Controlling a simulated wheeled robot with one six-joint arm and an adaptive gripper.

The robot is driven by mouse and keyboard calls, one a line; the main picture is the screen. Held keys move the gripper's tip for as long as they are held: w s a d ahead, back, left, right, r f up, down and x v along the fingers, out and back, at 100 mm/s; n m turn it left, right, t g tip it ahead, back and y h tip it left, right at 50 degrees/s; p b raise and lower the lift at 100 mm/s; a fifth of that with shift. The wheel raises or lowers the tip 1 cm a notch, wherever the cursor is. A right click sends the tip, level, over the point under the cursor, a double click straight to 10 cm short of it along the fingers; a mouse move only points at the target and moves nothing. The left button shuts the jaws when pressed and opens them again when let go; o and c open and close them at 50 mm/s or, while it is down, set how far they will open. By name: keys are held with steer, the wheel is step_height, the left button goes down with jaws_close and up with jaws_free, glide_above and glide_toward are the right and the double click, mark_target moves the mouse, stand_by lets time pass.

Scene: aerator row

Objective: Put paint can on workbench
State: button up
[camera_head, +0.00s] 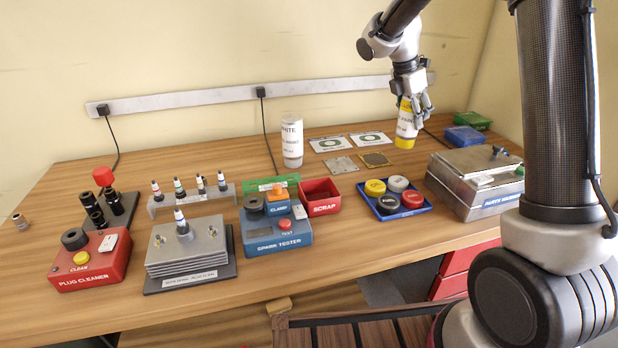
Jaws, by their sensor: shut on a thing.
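My gripper (411,108) is at the back right of the wooden workbench (345,246), pointing down. It is shut on a yellow paint can (405,131) with a pale label. The can is upright, and the fingers cover part of its upper side. Its base is at or just above the bench top; I cannot tell whether it touches. A white can (292,146) with dark lettering stands upright on the bench to the left, apart from my gripper.
Two cards with green rings (328,144) and two small square plates (341,165) lie between the cans. A blue tray (381,208) of round lids, a metal parts washer (474,182) and a red scrap bin (320,197) stand nearer. Bare wood shows at the back left.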

step_height(320, 180, up, 3)
steer(key=s+d+n+t+y, duration=0.1)
steer(key=d+n+t+y, duration=0.15)
steer(key=n, duration=0.75)
steer(key=shift+t, duration=0.35)
step_height(320, 180, down, 10)
steer(key=shift+r, duration=0.15)
steer(key=o, duration=1.6)
